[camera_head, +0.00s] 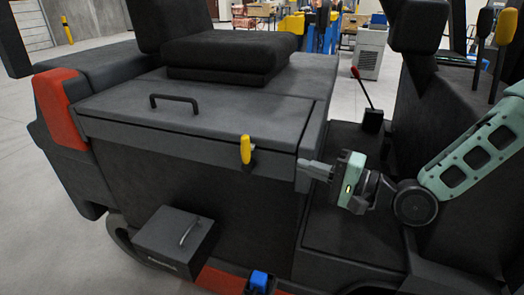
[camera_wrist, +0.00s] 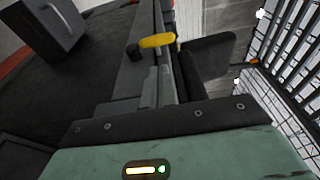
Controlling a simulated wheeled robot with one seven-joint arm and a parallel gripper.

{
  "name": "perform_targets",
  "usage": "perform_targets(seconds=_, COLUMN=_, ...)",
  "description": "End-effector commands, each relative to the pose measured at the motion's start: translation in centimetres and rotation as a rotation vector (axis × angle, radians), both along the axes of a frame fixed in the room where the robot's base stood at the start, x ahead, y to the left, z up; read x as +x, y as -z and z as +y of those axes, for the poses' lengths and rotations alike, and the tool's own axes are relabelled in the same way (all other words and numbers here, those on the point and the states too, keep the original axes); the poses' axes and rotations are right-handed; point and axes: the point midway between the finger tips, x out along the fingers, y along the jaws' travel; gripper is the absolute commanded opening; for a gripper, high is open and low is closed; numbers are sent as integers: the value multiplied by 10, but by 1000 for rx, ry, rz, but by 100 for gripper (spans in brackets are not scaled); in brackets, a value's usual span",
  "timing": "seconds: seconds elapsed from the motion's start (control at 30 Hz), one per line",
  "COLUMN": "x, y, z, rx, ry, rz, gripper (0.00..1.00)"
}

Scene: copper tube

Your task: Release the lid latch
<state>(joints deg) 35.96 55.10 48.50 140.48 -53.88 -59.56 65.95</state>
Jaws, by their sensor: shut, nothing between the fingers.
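A yellow lid latch (camera_head: 246,149) sits on the front of the dark vehicle body, at the right part of the lid's front edge; its yellow handle stands upright in the head view. The closed grey lid (camera_head: 210,95) has a black handle (camera_head: 174,102) on top. My gripper (camera_head: 303,176) is shut and empty, at the right corner of the body, right of the latch and apart from it. In the wrist view the latch (camera_wrist: 157,41) shows beyond my gripper (camera_wrist: 150,98). Whether my fingers touch the body's corner I cannot tell.
A black seat (camera_head: 232,52) stands behind the lid. A red-knobbed lever (camera_head: 363,88) rises behind my gripper. A dark box with a handle (camera_head: 175,242) juts out at the lower front, and a blue object (camera_head: 260,282) is at the bottom. Space before the body's front panel looks free.

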Motion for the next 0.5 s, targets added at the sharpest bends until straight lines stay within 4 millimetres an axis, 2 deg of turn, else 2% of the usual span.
perform_targets(seconds=0.3, x=33, y=-2, z=58, rx=0, ry=-4, rz=1, gripper=0)
perform_targets(seconds=0.5, x=51, y=-2, z=86, rx=0, ry=-2, rz=1, gripper=0)
